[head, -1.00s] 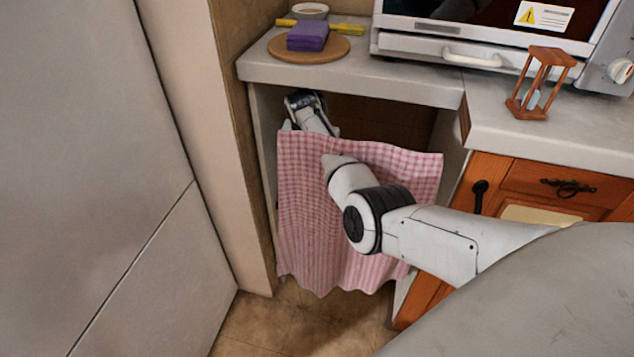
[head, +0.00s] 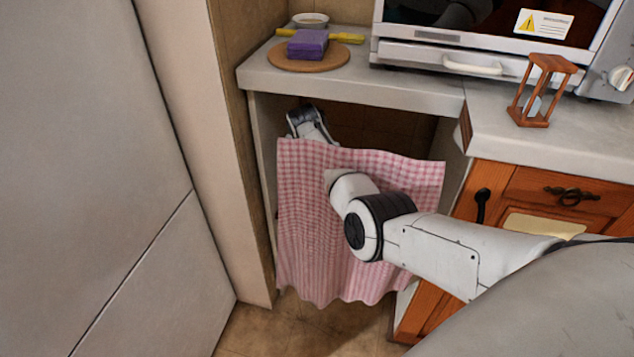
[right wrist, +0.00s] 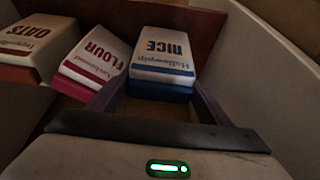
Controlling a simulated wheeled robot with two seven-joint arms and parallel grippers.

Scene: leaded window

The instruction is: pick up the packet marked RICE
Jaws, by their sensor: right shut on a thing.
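The packet marked RICE (right wrist: 162,55) is white with a blue lower part and stands in the right wrist view, beside the packet marked FLOUR. My right gripper (right wrist: 158,90) is shut on it, with a finger at each side of its lower part. In the head view my right arm reaches behind a pink checked curtain (head: 310,230). Part of the arm shows above the curtain's top edge, while the gripper and packet are hidden there. My left gripper is in neither view.
The FLOUR packet (right wrist: 95,58) is close on the left, with the OATS packet (right wrist: 35,42) beyond it. A pale wall (right wrist: 265,60) rises close on the right. Above the curtain, a counter (head: 400,90) carries a round board (head: 340,52) with a purple block (head: 307,44). An hourglass (head: 541,92) stands further right.

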